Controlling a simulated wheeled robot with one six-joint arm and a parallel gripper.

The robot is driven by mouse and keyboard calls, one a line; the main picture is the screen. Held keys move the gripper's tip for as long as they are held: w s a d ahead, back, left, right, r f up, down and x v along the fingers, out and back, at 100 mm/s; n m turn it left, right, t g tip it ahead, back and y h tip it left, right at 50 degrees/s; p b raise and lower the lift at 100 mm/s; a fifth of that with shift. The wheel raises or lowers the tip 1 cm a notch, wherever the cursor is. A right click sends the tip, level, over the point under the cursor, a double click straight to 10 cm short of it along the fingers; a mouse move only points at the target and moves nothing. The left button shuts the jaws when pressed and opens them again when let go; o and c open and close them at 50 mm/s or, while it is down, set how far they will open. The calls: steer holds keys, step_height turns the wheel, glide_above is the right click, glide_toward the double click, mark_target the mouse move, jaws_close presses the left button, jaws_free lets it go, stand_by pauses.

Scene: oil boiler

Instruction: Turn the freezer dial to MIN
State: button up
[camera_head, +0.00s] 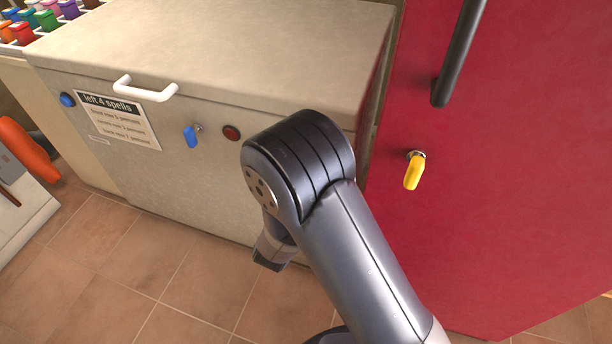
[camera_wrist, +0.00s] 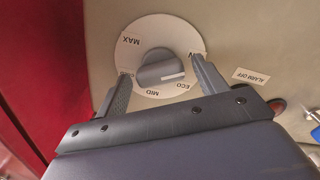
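The round white dial plate (camera_wrist: 130,42) is on the beige freezer front in the wrist view, which shows it upside down. The grey knob (camera_wrist: 155,68) sits at its centre. Its white line points right, near ECO and a label partly hidden by a finger, ending in N. MAX is at upper left and MID at the bottom. My gripper (camera_wrist: 159,66) is open, with one finger on each side of the knob and gaps visible. In the head view, the freezer (camera_head: 210,60) shows, but my arm hides the dial.
An ALARM OFF label (camera_wrist: 251,76) and red lamp (camera_wrist: 278,105) are beside the dial. The head view shows a blue key (camera_head: 191,136), a white handle (camera_head: 145,91), and a red cabinet (camera_head: 510,150) with a yellow key (camera_head: 414,172). Tiled floor (camera_head: 180,285) is clear in front.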

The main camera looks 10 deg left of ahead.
steer(key=shift+o, duration=0.3)
steer(key=shift+s, duration=0.1)
steer(key=s+p, duration=0.1)
steer(key=s, duration=0.9)
steer(key=shift+s+a, duration=0.3)
steer(key=shift+a, duration=0.1)
steer(key=shift+w, duration=0.2)
steer(key=w+b, duration=0.1)
steer(key=w, duration=0.9)
steer(key=shift+w+d, duration=0.25)
steer(key=shift+d, duration=0.15)
